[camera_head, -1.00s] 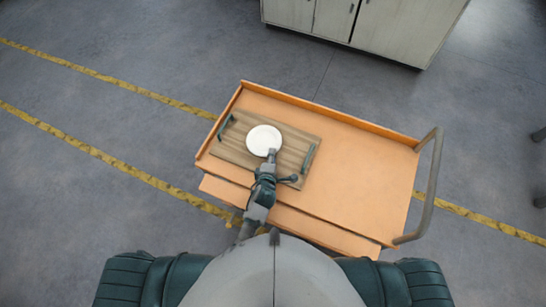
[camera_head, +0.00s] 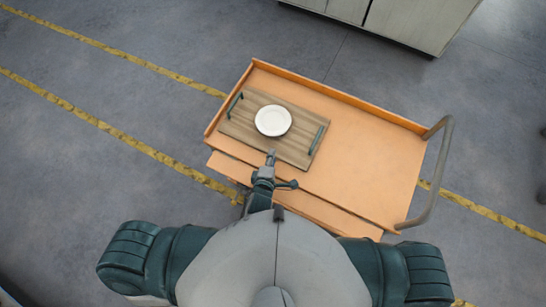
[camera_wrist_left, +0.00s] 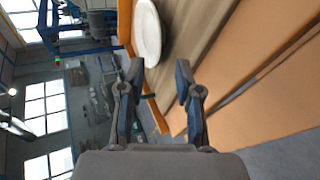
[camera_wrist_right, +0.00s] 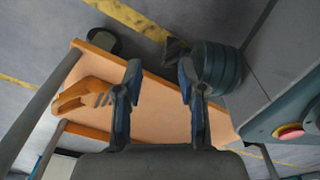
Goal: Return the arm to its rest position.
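A white plate (camera_head: 273,120) lies on a brown wooden tray (camera_head: 240,131) with dark handles, on the left part of the orange cart. My left gripper (camera_head: 270,158) is at the tray's near edge, apart from the plate. In the left wrist view its two fingers (camera_wrist_left: 158,85) are spread with nothing between them, and the plate (camera_wrist_left: 147,32) shows beyond them. My right gripper does not show in the head view. In the right wrist view its fingers (camera_wrist_right: 160,85) are apart and empty, with the cart's orange surface behind them.
The orange cart (camera_head: 370,165) has a clear right half and a grey push handle (camera_head: 437,170) at its right end. A pale cabinet (camera_head: 420,22) stands at the back. Open floor with yellow lines (camera_head: 100,122) lies to the left.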

